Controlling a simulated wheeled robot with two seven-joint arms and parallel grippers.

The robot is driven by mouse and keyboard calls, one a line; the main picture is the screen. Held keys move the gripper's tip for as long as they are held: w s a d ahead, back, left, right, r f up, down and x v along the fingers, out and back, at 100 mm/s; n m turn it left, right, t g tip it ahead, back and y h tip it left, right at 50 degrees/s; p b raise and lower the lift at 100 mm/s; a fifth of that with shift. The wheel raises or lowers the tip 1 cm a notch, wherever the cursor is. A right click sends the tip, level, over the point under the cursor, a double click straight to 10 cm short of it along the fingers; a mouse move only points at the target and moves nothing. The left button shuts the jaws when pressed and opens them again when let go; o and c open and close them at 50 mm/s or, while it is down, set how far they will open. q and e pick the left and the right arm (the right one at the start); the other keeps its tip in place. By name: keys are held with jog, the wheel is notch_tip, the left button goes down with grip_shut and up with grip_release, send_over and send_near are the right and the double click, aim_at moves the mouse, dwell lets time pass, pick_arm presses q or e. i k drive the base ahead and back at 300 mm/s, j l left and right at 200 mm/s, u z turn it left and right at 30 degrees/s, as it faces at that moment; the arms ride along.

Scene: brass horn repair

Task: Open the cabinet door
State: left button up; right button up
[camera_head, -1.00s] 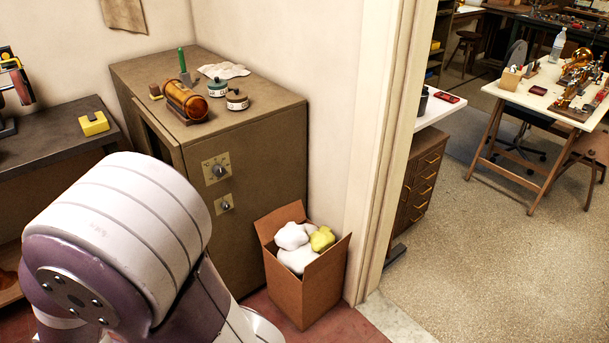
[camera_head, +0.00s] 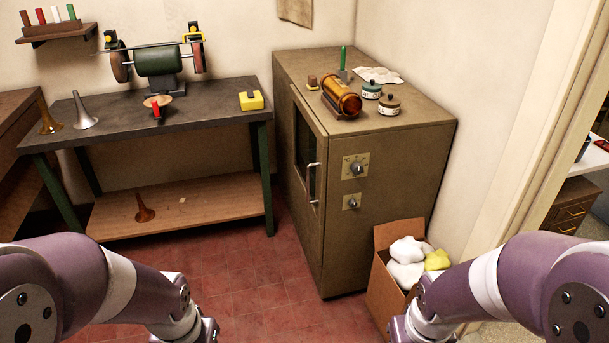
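The brown metal cabinet (camera_head: 388,190) stands against the back wall, right of centre. Its door (camera_head: 303,168) is on the left-facing side, with a dark window and a pale vertical handle (camera_head: 313,183). The door looks closed. Two dials sit on plates on the panel to the right of the door. My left arm comes in at the lower left and my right arm at the lower right. Both grippers are below the picture's bottom edge; only the arm links and wrists show. Neither arm touches the cabinet.
A workbench (camera_head: 160,115) with a bench grinder (camera_head: 157,62) stands left of the cabinet. A cardboard box (camera_head: 385,290) of white and yellow cloths is at the cabinet's right front. An amber cylinder (camera_head: 342,97) and jars are on top. Red tiled floor (camera_head: 245,285) before the door is clear.

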aim_at(311, 212)
jog(key=i+j, duration=0.2)
jog(key=i, duration=0.35)
jog(key=i+j+z, duration=0.1)
jog(key=i, duration=0.4)
jog(key=i+j, duration=0.3)
jog(key=i, duration=0.2)
jog(key=i+j, duration=0.25)
jog(key=i, duration=0.3)
jog(key=z, duration=0.05)
